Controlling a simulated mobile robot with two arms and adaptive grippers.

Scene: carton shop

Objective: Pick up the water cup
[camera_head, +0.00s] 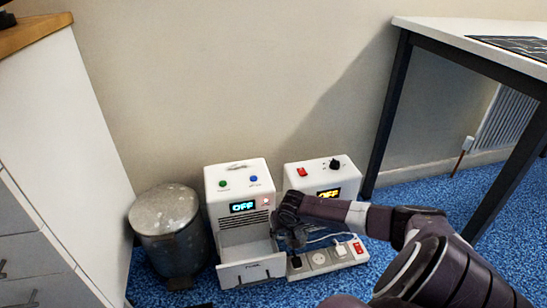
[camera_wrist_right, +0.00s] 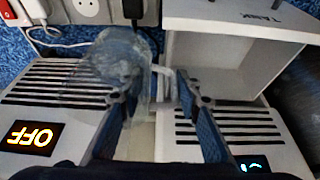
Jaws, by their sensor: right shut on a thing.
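The water cup (camera_wrist_right: 118,62) is a clear, see-through cup with a handle, at the left fingertips in the right wrist view. My right gripper (camera_wrist_right: 162,92) is shut on it, with the handle between the two fingers. In the head view the right gripper (camera_head: 288,217) hangs in front of the two white machines, over the right side of the open drawer. The cup shows there only faintly below the gripper, and most of it is hidden. My left gripper is not in view.
A white machine with an open drawer (camera_head: 252,272) and a second white machine (camera_head: 313,175) both read OFF. A power strip (camera_head: 320,260) with plugs and cables lies close by. A metal bin (camera_head: 168,225) stands left; a table (camera_head: 470,40) stands right.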

